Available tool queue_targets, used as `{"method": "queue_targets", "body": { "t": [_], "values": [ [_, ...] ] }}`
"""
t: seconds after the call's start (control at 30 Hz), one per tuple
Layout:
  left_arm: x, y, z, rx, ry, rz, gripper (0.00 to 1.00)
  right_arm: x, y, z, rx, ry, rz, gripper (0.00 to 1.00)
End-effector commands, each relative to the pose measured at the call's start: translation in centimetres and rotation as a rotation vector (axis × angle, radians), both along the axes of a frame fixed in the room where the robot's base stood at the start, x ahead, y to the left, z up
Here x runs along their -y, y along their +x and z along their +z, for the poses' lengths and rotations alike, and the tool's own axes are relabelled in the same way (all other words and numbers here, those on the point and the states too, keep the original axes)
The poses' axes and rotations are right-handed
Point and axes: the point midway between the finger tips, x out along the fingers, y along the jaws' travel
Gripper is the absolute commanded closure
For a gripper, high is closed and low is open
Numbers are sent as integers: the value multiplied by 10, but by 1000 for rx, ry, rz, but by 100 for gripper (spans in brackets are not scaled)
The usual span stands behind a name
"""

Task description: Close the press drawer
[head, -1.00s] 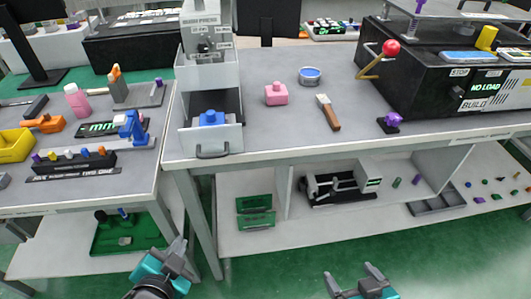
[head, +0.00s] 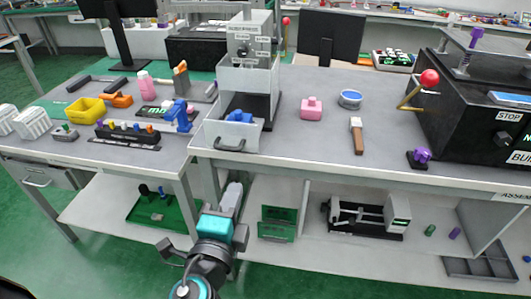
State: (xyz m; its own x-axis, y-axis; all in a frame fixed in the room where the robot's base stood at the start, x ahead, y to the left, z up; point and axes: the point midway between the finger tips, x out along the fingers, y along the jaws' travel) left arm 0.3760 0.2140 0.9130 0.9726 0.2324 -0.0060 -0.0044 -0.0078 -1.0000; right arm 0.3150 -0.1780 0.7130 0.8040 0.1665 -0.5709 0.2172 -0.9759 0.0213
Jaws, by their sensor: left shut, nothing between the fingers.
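The press (head: 241,55) is a grey-white column at the back left corner of the middle table. Its drawer (head: 215,137) is pulled out toward me, with a dark handle (head: 229,147) on its front wall. A blue block (head: 239,116) sits inside the drawer. My left gripper (head: 232,188) is shut and empty. Its fingers point toward the table and appear in the picture below the drawer handle, apart from it. My right gripper is out of view.
A pink block (head: 311,108), a blue-lidded round tin (head: 350,99) and a wooden-handled tool (head: 357,136) lie right of the press. A black machine (head: 453,115) with a red-knobbed lever stands further right. The side table (head: 60,153) adjoins on the left.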

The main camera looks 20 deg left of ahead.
Motion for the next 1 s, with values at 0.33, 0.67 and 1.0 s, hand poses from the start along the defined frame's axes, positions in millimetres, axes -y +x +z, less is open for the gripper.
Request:
{"method": "queue_targets", "body": {
  "t": [0.33, 0.67, 1.0],
  "values": [
    [-8, 34, 6, 8, 14, 2, 100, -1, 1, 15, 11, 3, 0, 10],
    [-23, 96, 5, 7, 12, 1, 100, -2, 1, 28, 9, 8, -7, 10],
    [-32, 133, 2, 5, 8, 2, 100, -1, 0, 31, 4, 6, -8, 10]
  ]
}}
